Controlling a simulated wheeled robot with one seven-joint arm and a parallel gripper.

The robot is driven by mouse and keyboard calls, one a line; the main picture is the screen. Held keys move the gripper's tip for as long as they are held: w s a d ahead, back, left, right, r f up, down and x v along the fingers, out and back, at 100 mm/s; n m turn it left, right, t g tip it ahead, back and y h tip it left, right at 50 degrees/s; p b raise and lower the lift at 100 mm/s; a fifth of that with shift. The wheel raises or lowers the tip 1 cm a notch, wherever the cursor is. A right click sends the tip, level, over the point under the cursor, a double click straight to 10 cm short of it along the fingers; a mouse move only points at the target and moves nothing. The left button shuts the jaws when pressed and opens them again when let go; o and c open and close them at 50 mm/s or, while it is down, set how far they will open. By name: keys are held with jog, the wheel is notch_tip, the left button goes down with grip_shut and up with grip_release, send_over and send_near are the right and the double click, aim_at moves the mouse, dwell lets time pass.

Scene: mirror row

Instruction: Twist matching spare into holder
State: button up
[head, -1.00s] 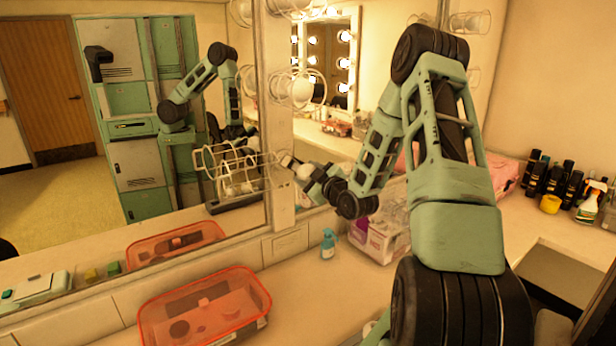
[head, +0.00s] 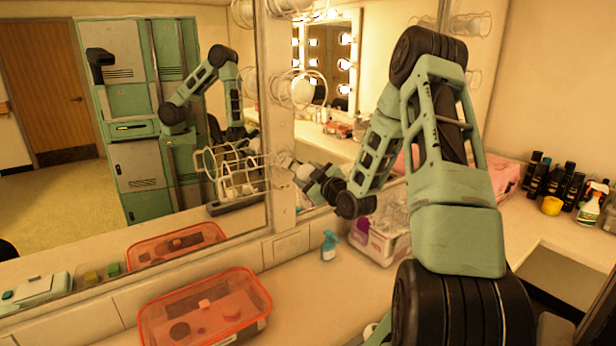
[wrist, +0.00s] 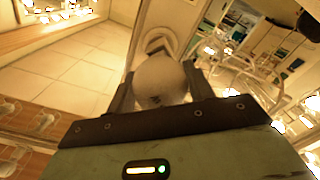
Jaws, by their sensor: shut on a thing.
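My gripper (head: 306,174) is shut on a pale, rounded bulb at the mirror's frame post. In the wrist view, the bulb (wrist: 160,76) sits between both fingers, with a small dark mark on its near side. A pale, ring-like holder (wrist: 157,42) lies straight beyond it, in line with the bulb.
A wire cage (head: 232,172) stands left of my gripper, and another guard (head: 297,88) is above. A clear bin (head: 378,240) is below my arm. Dark bottles (head: 550,180) stand at right.

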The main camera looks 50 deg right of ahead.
jog(key=shift+b+x, duration=0.5)
jog(key=shift+x, duration=1.1)
dwell(1.1)
jog(key=m, duration=0.4)
jog(key=shift+a+m, duration=0.1)
jog(key=shift+m, duration=0.3)
